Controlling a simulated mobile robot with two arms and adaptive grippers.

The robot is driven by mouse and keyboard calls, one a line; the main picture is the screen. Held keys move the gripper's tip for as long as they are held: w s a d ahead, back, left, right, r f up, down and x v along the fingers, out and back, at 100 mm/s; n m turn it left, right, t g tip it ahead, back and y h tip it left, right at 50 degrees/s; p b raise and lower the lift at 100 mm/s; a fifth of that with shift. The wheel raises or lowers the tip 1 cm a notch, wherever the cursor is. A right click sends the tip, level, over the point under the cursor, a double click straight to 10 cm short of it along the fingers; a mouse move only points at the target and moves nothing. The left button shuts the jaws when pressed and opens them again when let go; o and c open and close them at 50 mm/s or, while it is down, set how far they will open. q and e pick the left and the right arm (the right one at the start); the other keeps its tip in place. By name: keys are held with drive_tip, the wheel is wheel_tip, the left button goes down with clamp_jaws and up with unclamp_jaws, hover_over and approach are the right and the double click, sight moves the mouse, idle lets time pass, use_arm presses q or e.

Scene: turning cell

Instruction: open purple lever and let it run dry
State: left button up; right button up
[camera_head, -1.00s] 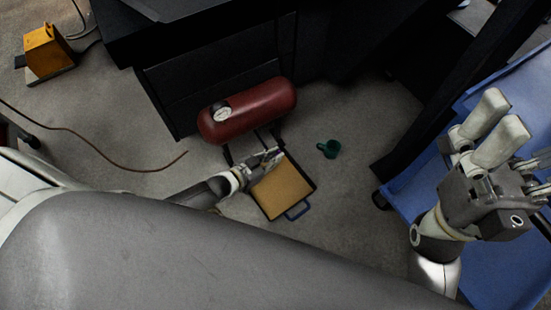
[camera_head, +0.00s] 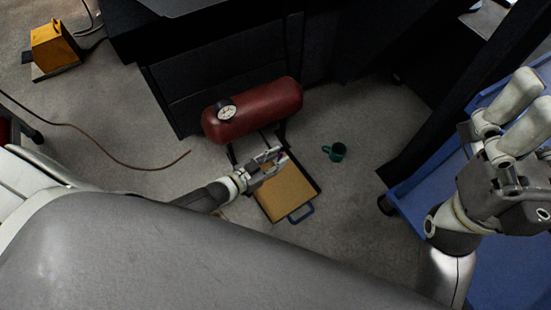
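A dark red horizontal tank (camera_head: 262,110) with a round white gauge (camera_head: 227,112) lies on a black stand on the floor. My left gripper (camera_head: 277,158) is just below the tank, over the upper part of a tan, dark-rimmed tray (camera_head: 289,193). Its fingers look parted, with nothing clearly between them. A faint pinkish speck shows by the fingers; I cannot tell whether it is the purple lever. The tank's underside is hidden.
A green cup (camera_head: 335,152) stands on the floor right of the tray. A black cabinet (camera_head: 215,75) is behind the tank. A blue cart (camera_head: 408,196) is at the right. A brown cable (camera_head: 100,146) and an orange box (camera_head: 53,45) are at the left.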

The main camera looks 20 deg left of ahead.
idle(0.3)
use_arm(q)
drive_tip(key=v, duration=1.2)
